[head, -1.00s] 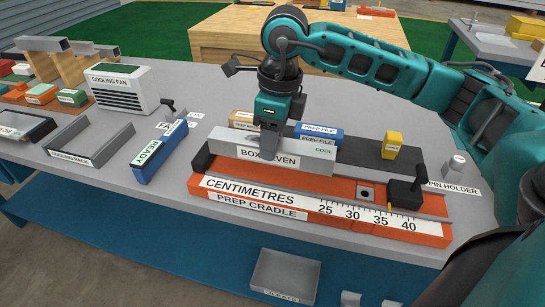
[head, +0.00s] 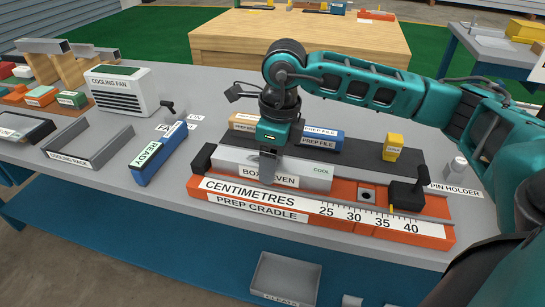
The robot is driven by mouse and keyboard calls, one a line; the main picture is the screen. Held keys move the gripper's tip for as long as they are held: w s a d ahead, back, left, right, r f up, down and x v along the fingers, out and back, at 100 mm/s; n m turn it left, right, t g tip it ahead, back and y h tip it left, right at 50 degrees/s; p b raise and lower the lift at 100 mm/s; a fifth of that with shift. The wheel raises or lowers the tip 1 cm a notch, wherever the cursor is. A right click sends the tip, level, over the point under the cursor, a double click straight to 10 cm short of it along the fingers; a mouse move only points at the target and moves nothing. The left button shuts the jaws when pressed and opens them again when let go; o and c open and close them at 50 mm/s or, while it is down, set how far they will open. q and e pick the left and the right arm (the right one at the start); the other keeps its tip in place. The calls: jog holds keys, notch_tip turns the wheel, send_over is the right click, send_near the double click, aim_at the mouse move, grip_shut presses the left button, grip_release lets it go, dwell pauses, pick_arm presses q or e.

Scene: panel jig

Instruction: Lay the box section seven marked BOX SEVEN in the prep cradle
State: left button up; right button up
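The box section marked BOX SEVEN (head: 317,181) is a long grey bar with its label facing front. It sits level, low in the orange prep cradle (head: 420,231), behind the CENTIMETRES scale. Its left end is close to the black end block (head: 203,157); I cannot tell whether they touch. The right end is left of the black clamp (head: 408,193). My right gripper (head: 268,170) points down and is shut on the box section near its middle. One finger covers part of the label; the other finger is hidden behind the bar. My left gripper is not in view.
Behind the cradle a dark tray holds blue prep files (head: 318,138) and a yellow block (head: 392,147). A pin holder (head: 457,168) stands right. Left are a blue READY stand (head: 159,153), a cooling rack (head: 90,148) and a cooling fan (head: 122,91).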

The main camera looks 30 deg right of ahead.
aim_at(278, 163)
jog(key=shift+r, duration=0.25)
pick_arm(q)
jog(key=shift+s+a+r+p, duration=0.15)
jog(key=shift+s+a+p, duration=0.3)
jog(key=shift+p, duration=0.5)
pick_arm(e)
jog(key=r, duration=0.8)
jog(key=s+r, duration=0.1)
jog(key=r, duration=0.2)
jog(key=shift+d+r, duration=0.4)
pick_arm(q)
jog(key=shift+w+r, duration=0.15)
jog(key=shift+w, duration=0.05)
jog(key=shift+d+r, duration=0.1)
